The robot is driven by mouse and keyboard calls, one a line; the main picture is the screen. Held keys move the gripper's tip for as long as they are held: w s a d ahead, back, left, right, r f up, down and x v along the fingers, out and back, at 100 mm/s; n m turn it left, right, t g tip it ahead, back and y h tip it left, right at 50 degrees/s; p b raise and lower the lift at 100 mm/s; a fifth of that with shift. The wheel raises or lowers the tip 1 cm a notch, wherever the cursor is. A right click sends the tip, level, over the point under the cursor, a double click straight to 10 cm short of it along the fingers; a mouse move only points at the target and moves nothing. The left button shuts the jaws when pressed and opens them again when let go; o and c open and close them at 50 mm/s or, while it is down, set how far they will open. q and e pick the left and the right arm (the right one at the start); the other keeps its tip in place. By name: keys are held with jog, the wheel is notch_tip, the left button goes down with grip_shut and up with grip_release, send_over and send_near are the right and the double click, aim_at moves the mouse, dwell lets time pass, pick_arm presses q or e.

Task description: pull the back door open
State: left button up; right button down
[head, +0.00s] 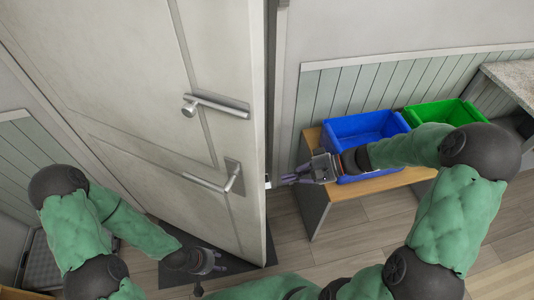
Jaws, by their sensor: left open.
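The back door (130,90) is a pale panelled door on the left half of the head view. It stands ajar, with its free edge swung out from the door frame (277,90) and a dark gap between them. A metal lever handle (215,182) sits low near the free edge, and a second metal handle (218,104) sits above it. My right gripper (286,181) points left at the door's free edge, beside the gap; whether it touches is unclear, and its jaws are hard to read. My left gripper (218,262) is open and empty, low in front of the door, apart from the handles.
A wooden bench (375,187) with a blue bin (362,128) and a green bin (440,113) stands right of the doorway, close to my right arm. A dark mat (172,272) lies under the door. A counter (512,78) is at far right. Wood floor (350,235) is clear at lower right.

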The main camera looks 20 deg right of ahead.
jog(key=w+d+r+n+t+y+b, duration=0.1)
jog(key=d+r+n+t+y+b, duration=0.25)
jog(key=r, duration=0.95)
jog(key=w+a+m+b, duration=0.1)
jog(key=a, duration=0.9)
jog(key=shift+w+r+t+b, duration=0.15)
jog(key=shift+r+t+b, duration=0.2)
jog(key=shift+b, duration=0.05)
jog(key=shift+m, duration=0.25)
